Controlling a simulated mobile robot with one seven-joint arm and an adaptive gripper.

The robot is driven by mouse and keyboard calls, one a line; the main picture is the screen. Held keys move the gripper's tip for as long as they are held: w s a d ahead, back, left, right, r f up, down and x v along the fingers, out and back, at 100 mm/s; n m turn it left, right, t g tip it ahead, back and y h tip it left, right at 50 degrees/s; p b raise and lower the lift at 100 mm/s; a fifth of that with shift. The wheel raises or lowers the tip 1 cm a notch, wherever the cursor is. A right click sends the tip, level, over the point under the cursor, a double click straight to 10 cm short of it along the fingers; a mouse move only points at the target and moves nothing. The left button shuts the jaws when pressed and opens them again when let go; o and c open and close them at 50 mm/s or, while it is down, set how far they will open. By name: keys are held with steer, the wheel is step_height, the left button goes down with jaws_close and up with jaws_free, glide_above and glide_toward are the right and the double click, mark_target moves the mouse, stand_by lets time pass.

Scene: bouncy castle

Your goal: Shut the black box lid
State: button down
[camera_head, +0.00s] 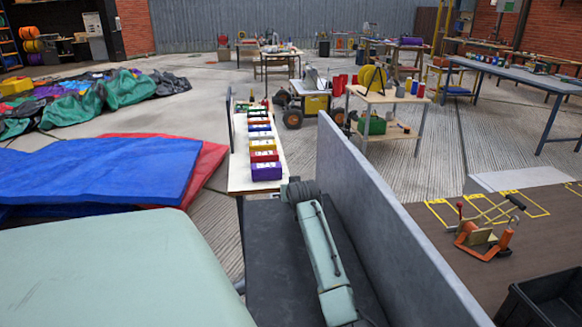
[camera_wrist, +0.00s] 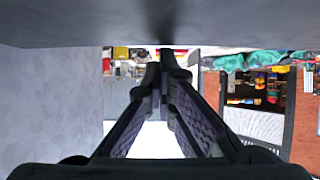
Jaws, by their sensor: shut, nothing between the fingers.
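A large dark grey panel (camera_head: 395,225), which looks like the raised lid of the black box, stands steeply upright right of my arm. Beside its foot lies a dark flat surface (camera_head: 275,270), apparently part of the box; my arm hides much of it. My pale green arm reaches forward over this surface, left of the panel and apart from it as far as I can tell. My gripper (camera_wrist: 165,55) is shut and empty in the wrist view, its fingertips together. Grey surfaces fill the left and top of that view; I cannot tell which belongs to the lid.
A narrow white table (camera_head: 240,175) with a row of coloured boxes (camera_head: 264,156) stands just ahead. At right, a brown tabletop (camera_head: 440,235) holds an orange clamp-like tool (camera_head: 485,238) and a black open bin (camera_head: 545,300). A blue mat (camera_head: 110,170) lies at left.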

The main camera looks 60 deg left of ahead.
steer(key=shift+d+f+h, duration=0.15)
steer(key=shift+f+h, duration=0.15)
steer(key=shift+f, duration=0.4)
step_height(320, 180, up, 6)
steer(key=p, duration=0.4)
steer(key=shift+w, duration=0.1)
steer(key=shift+s+d+r+b, duration=0.1)
steer(key=shift+s+d+b, duration=0.4)
steer(key=shift+b, duration=0.6)
steer(key=s+d+r+b, duration=0.2)
steer(key=d+r, duration=0.3)
steer(key=r, duration=0.1)
steer(key=shift+d, duration=0.15)
steer(key=shift+r, duration=0.1)
